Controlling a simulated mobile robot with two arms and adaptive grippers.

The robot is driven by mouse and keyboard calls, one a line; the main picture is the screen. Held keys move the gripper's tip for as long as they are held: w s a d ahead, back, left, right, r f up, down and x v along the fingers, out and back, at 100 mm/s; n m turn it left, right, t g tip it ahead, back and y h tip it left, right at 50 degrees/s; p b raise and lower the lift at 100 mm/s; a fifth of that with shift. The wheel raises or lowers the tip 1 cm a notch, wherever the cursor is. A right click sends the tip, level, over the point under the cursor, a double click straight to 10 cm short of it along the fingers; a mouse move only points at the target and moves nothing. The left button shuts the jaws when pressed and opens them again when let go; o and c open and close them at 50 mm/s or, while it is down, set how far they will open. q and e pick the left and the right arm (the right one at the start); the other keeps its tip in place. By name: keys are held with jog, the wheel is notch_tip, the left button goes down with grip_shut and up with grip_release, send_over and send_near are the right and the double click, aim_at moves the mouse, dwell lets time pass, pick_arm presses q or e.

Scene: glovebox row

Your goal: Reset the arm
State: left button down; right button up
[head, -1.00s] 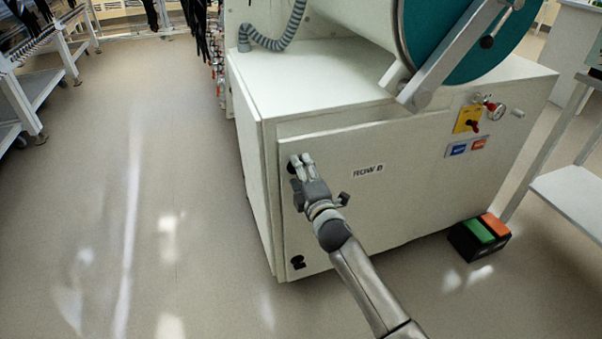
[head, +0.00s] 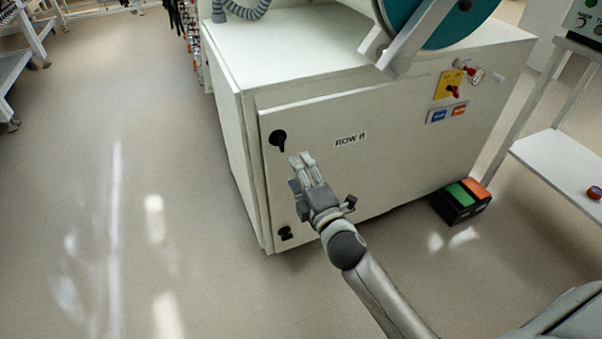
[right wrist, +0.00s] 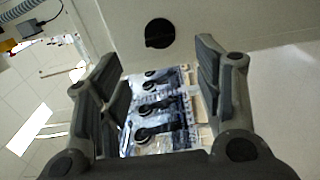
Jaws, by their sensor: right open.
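My right gripper (head: 303,168) is in front of the white cabinet door, to the right of and below the upper black latch knob (head: 277,138), apart from it. In the right wrist view the gripper's fingers (right wrist: 160,85) are spread wide and the dark round knob (right wrist: 160,33) sits beyond them, with nothing held. The upper knob's handle points down. The door (head: 375,165) carries a ROW B label (head: 350,138) and looks shut. A lower black latch (head: 286,233) is near the door's bottom left corner. My left gripper does not show.
A foot pedal box with green and orange pads (head: 462,199) is on the floor at the cabinet's right. Open floor (head: 140,220) lies to the left.

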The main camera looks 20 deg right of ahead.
jog(key=shift+s, duration=0.1)
dwell(0.4)
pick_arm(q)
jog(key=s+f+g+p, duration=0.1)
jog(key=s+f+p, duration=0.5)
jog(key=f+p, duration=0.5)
pick_arm(e)
jog(key=s+f+m+g, duration=0.8)
jog(key=s+f, duration=0.9)
jog(key=s, duration=0.1)
jog(key=s+f+m+g, duration=0.8)
jog(key=s+f, duration=0.8)
jog(key=s, duration=0.2)
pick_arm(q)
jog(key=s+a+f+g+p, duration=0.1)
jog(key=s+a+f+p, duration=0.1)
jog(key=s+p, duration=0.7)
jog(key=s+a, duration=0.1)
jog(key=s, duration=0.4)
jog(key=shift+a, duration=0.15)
pick_arm(e)
jog(key=s+d+f, duration=0.1)
jog(key=s, duration=0.5)
jog(key=s+d+f+g, duration=0.1)
jog(key=s+f, duration=0.1)
jog(key=s, duration=0.5)
jog(key=shift+s+d+h, duration=0.25)
jog(key=shift+d+h, duration=0.05)
jog(key=shift+d, duration=0.1)
